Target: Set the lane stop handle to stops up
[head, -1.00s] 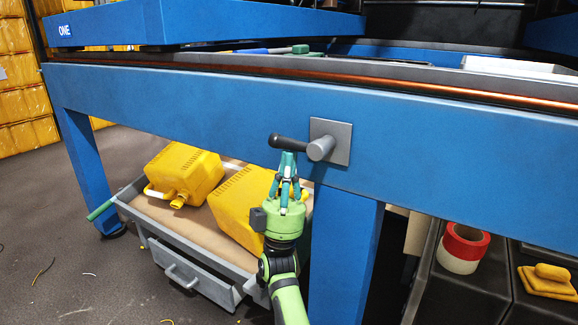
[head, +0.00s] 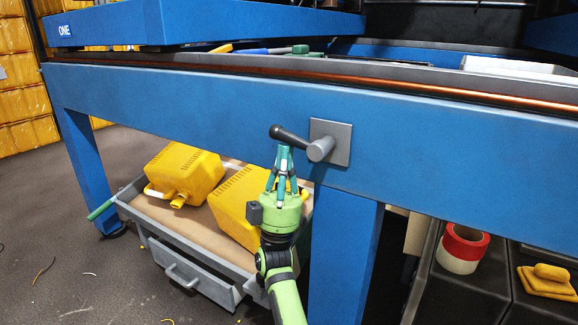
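The lane stop handle (head: 290,136) is a dark lever with a rounded black end. It sticks out to the left and slightly up from a grey hub (head: 321,149) on a square grey plate on the blue beam. My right gripper (head: 285,150) points up from below, with its teal fingertips just under or against the lever's underside. The fingers look close together at the tips; I cannot tell whether they touch the lever. My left gripper is not in the head view.
The blue beam (head: 200,105) spans the view above a blue leg (head: 343,255). Below it stands a grey cart (head: 190,240) with yellow jerry cans (head: 185,172). Red and white tape rolls (head: 463,248) and a yellow cloth (head: 548,280) lie at the lower right.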

